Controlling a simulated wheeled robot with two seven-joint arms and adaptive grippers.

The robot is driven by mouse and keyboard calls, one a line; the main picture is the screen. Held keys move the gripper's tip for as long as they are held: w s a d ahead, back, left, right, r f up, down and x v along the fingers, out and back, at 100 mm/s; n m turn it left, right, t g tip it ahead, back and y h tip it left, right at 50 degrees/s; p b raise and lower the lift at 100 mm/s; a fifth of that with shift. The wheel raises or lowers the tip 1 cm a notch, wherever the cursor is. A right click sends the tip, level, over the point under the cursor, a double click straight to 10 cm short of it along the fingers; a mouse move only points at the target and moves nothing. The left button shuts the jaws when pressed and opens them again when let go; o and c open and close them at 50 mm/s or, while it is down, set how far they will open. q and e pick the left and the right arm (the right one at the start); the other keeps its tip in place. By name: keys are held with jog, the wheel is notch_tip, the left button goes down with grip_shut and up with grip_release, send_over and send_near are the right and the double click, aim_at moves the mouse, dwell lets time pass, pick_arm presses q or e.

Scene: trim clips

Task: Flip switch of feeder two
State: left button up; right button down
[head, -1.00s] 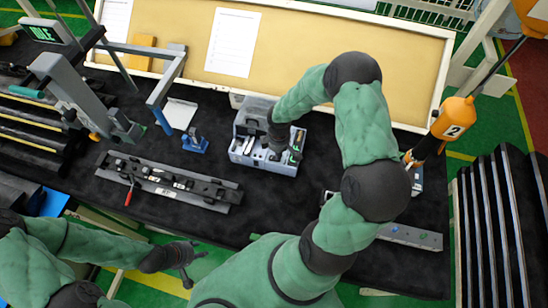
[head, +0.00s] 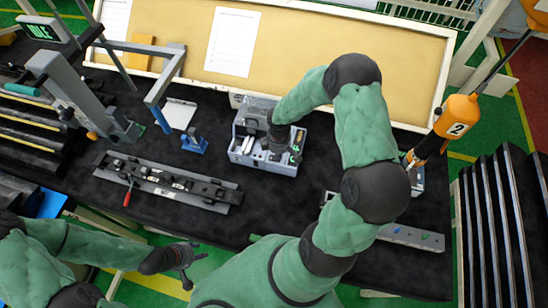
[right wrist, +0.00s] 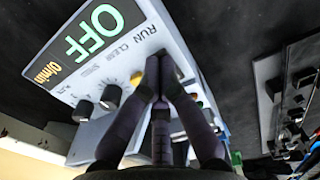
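A light grey box with a control panel fills the left of the right wrist view (right wrist: 75,75). In the head view, a grey box with compartments (head: 240,150) stands at mid-table under my right gripper (head: 274,150). In the right wrist view, my right gripper (right wrist: 160,62) has its fingertips together at the panel, near the RUN lettering. The fingertips hide any switch there, and contact cannot be told. My left gripper (head: 190,264) is open and empty, in front of the table.
A long rail fixture with a red handle (head: 170,183) lies at left on the black table. A blue clamp-like piece (head: 194,142) stands behind it. An orange tool marked 2 (head: 457,116) hangs at right. A grey strip (head: 410,237) lies at front right.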

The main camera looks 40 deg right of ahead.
jog(key=shift+f, duration=0.15)
jog(key=shift+r+p, duration=2.45)
jog(key=shift+r, duration=1.1)
